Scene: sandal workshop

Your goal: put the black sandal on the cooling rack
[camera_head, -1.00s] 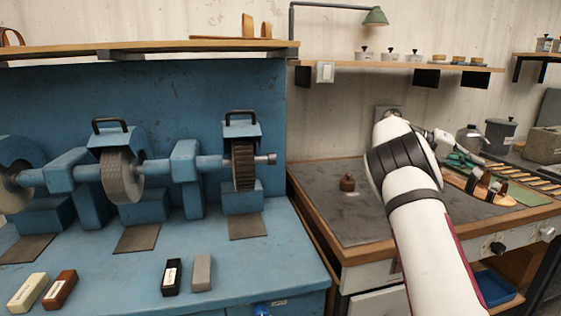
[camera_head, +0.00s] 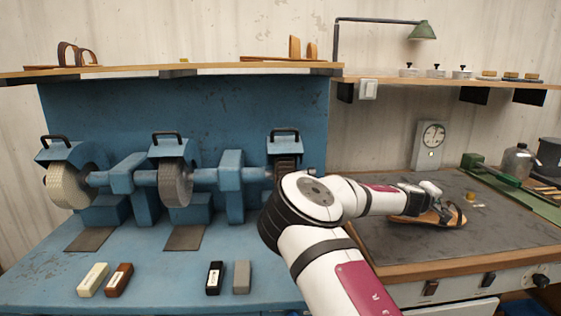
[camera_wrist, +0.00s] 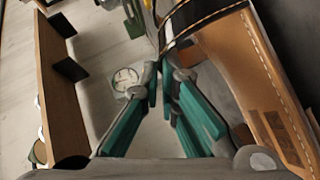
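The black sandal (camera_head: 449,214), with dark straps and a tan sole, is in my gripper (camera_head: 436,192) over the grey worktop at right. The gripper covers part of its straps. In the wrist view the sandal's tan sole and stitched dark strap (camera_wrist: 203,17) fill the upper right. The teal fingers (camera_wrist: 164,78) come together at the strap's edge, and their exact contact is hard to see. Whether the sole touches the worktop is unclear. I cannot clearly identify a cooling rack; a wooden wall shelf (camera_head: 210,68) at upper left carries other sandal-like pieces (camera_head: 78,55).
A blue grinding machine (camera_head: 232,185) with several wheels stands at left, with small blocks (camera_head: 118,280) in front. A lamp (camera_head: 423,31) and a second shelf (camera_head: 450,83) are above right.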

